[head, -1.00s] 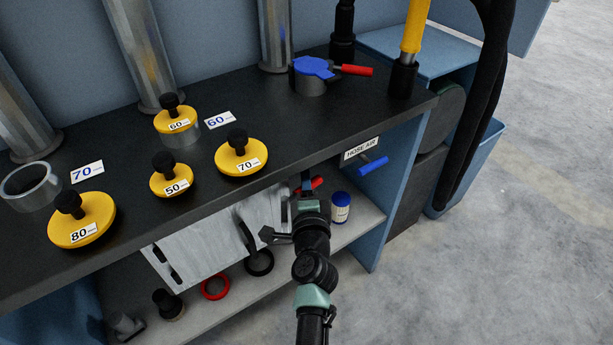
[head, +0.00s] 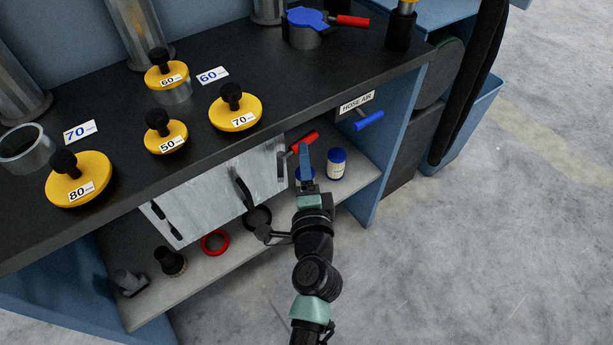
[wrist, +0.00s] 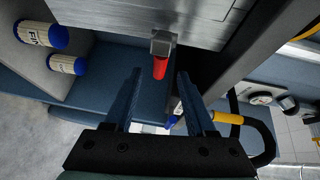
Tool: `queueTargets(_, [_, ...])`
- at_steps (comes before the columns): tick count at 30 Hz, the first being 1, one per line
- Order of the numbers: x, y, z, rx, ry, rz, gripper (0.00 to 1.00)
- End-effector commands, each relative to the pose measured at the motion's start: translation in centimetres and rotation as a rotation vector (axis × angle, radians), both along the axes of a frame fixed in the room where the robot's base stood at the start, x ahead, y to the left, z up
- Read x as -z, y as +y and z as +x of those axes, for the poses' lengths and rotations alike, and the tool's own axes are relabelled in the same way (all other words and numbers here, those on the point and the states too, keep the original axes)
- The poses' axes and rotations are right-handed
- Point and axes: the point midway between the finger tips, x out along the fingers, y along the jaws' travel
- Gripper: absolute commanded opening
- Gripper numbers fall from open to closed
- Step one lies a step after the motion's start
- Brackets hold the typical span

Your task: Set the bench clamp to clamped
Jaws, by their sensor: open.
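A red-handled lever (head: 303,142) sits under the bench top, by the right end of a grey metal panel (head: 225,185). In the wrist view the red handle (wrist: 160,67) hangs from a grey block on the panel's edge and points toward me. My gripper (head: 305,160) is open and empty, just below and in front of this handle. In the wrist view its two blue fingers (wrist: 159,80) stand either side of the handle's line, with the handle end near the gap between the tips. I cannot see contact. No label names the bench clamp.
A blue-capped pipe stub (head: 306,22) with another red handle stands on the bench top. A blue HOSE AIR lever (head: 369,121) is at the right. Blue-lidded jars (head: 337,163) stand on the lower shelf. Yellow knobbed lids (head: 235,110) lie on top. Floor at front right is clear.

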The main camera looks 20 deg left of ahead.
Motion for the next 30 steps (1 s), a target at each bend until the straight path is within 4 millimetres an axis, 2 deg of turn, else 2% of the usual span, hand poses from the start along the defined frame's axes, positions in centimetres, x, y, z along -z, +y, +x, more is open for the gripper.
queueTargets(3, [-0.1,-0.9,-1.6,0.001,0.0,0.001,0.56])
queueTargets(7, [-0.2,-1.6,-2.8,0.001,0.002,0.001,0.56])
queueTargets(19, [-0.3,-1.9,-3.4,0.0,0.0,-0.001,0.56])
queueTargets(20, [-0.3,-1.9,-3.4,0.0,0.0,0.0,0.54])
queueTargets(23, [-1.3,-2.1,-2.9,0.002,-0.028,-0.02,0.36])
queueTargets(26, [-5.7,-2.9,-1.3,0.009,-0.148,-0.122,0.18])
queueTargets(29, [-14.1,-4.6,0.8,0.055,-0.371,-0.327,0.0])
queueTargets(30, [-18.3,-5.6,1.3,0.093,-0.475,-0.428,0.0])
